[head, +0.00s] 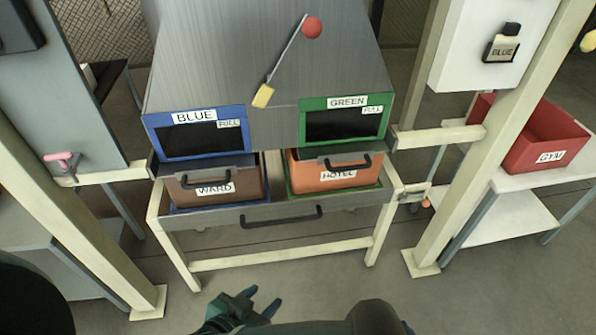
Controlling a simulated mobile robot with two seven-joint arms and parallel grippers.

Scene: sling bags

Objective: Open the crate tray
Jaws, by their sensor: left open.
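The crate tray (352,206) is a grey shallow tray low in the cream frame, its front panel between the two front legs. A dark bar handle (281,217) runs across the middle of that panel. The brown WARD crate (237,190) stands in its left part and the orange HOTEL crate (335,179) in its right part. My left gripper (262,301) is at the bottom of the view, its two fingers apart and empty. It appears below the handle in the picture, clear of the tray. My right gripper does not show.
Above the crates is a grey sloped housing with BLUE (196,116) and GREEN (348,102) windows and a lever with a red ball (312,28). A latch-like fitting (412,193) sits at the tray's right. A red GYM crate (529,135) stands on a right-hand table. Floor in front is clear.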

